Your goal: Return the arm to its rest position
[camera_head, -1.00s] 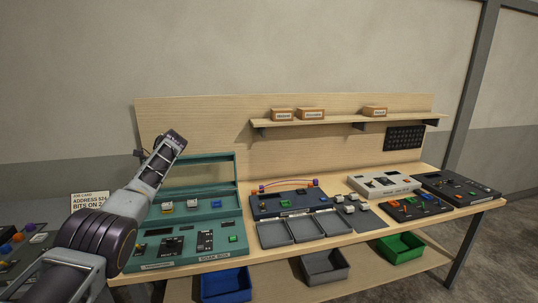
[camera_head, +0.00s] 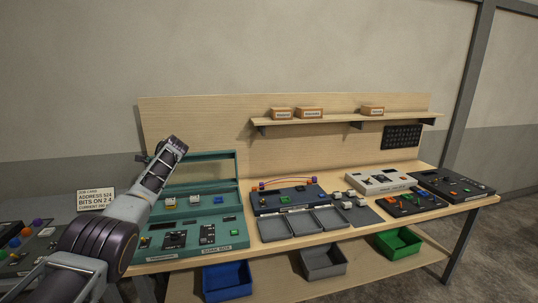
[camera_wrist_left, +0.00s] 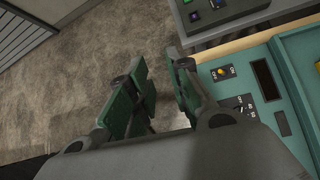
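My left arm (camera_head: 125,215) reaches in from the lower left of the head view, its far end raised in front of the green console's left side. In the left wrist view my left gripper (camera_wrist_left: 163,92) has its two green-padded fingers apart, with bare floor between them and nothing held. The teal-green console (camera_head: 197,254) stands at the left end of the bench, its lid up; part of it is hidden behind my arm. Its edge also shows at the right of the left wrist view (camera_wrist_left: 293,75). My right gripper is in neither view.
The wooden bench (camera_head: 420,218) carries a dark console, grey trays (camera_head: 287,228) and more panels to the right. Blue (camera_head: 226,282), grey (camera_head: 323,262) and green (camera_head: 398,243) bins sit below. A job card (camera_head: 96,199) stands left. A shelf (camera_head: 345,120) holds small boxes.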

